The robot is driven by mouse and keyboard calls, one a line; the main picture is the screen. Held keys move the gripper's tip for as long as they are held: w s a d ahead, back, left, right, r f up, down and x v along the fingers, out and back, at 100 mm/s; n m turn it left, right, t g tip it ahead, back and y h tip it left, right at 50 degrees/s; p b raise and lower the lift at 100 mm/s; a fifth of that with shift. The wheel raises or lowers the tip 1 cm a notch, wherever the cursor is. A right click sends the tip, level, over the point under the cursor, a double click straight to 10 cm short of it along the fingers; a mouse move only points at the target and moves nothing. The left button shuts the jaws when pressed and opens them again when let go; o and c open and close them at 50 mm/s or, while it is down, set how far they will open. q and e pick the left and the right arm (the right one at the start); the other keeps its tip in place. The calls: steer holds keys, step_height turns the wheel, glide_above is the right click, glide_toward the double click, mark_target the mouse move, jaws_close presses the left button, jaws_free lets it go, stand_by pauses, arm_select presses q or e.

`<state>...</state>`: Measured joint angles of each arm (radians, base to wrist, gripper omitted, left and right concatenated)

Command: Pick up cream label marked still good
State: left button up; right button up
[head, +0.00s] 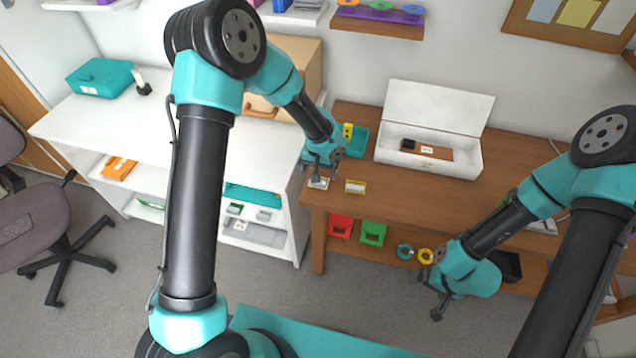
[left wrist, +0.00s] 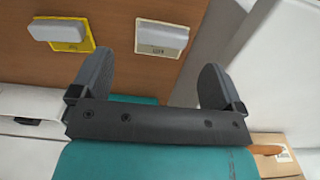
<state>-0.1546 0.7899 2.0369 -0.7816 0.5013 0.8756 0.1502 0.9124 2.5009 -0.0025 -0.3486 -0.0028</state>
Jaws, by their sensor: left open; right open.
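A cream label (head: 318,184) lies at the left front edge of the brown desk, with a pale grey block on it. In the left wrist view the cream label (left wrist: 158,51) shows ahead of the fingers, between their tips; its small print is too blurred to read. A yellow label (head: 355,187) with a similar block lies to its right; it also shows in the left wrist view (left wrist: 79,46). My left gripper (head: 324,174) is open and empty, just above the cream label. My right gripper (head: 437,297) is open and empty, in front of the desk.
A teal tray (head: 359,141) and an open white box (head: 428,100) stand behind on the brown desk (head: 400,205). A white shelf unit (head: 110,128) adjoins on the left. The desk between the labels and my right arm is clear.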

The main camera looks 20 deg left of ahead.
arm_select(q)
steer(key=shift+f, duration=0.1)
steer(key=shift+w+a+f, duration=0.1)
steer(key=shift+w+f, duration=0.05)
steer(key=shift+f, duration=2.35)
steer(key=shift+c, duration=0.3)
steer(key=c, duration=0.9)
